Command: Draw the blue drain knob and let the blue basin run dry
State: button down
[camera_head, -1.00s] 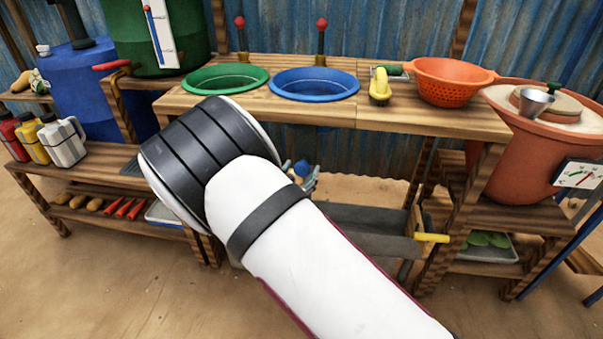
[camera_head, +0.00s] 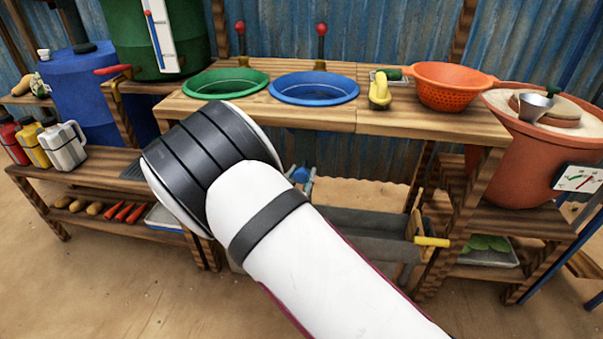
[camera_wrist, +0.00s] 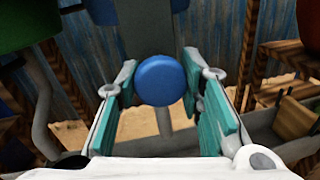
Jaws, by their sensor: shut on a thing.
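The blue basin (camera_head: 314,92) is set in the wooden counter, beside a green basin (camera_head: 226,85). From the head view I cannot tell how much water it holds. The round blue drain knob (camera_wrist: 161,80) is in the middle of the wrist view, between the teal pads of my gripper (camera_wrist: 165,86). My gripper is shut on it. In the head view only a bit of the knob (camera_head: 300,174) shows below the counter, past my arm. My arm hides most of the gripper there.
A grey trough (camera_head: 370,232) with a yellow handle (camera_head: 432,241) lies under the counter. A low shelf with bottles stands left, an orange tub (camera_head: 510,150) right.

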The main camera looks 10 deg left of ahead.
jog(key=s, duration=0.3)
jog(key=shift+s+p, duration=0.1)
jog(key=shift+p, duration=0.3)
jog(key=c, duration=1.1)
grip_release()
jog(key=shift+o, duration=0.2)
jog(key=s+a, duration=0.2)
jog(key=s, duration=0.9)
jog(key=shift+s, duration=0.35)
jog(key=shift+a, duration=0.15)
